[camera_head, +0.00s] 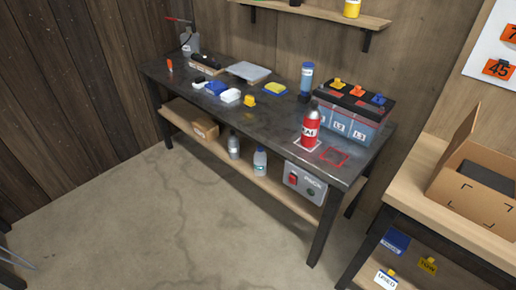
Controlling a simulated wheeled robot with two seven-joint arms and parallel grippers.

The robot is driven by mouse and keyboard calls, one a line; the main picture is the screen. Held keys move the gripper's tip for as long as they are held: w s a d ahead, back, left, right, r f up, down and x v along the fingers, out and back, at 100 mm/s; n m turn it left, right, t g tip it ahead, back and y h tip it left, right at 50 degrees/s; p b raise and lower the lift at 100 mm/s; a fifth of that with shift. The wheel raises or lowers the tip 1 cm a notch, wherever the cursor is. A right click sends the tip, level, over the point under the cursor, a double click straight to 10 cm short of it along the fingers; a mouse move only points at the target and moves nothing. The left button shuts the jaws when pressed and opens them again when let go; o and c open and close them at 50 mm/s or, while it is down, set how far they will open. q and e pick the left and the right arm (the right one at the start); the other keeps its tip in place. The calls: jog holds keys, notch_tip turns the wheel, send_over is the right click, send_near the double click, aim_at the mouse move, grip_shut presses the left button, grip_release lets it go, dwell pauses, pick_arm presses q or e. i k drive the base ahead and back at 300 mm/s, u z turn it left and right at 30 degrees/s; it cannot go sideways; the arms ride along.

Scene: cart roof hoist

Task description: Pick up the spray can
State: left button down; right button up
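A red spray can (310,128) with a white label and a dark top stands upright on the dark workbench (265,126), near its right end. It appears to stand on a white marked square (301,144).
A battery-like box (345,125) with coloured clips stands just behind the can. A red outlined square (334,157) lies to its right. A blue-labelled container (306,78) stands farther back. An open cardboard box (478,185) sits on the right-hand table. Floor before the bench is clear.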

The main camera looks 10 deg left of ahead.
aim_at(312, 117)
jog(key=u, duration=0.65)
jog(key=i, duration=0.45)
jog(key=u, duration=0.2)
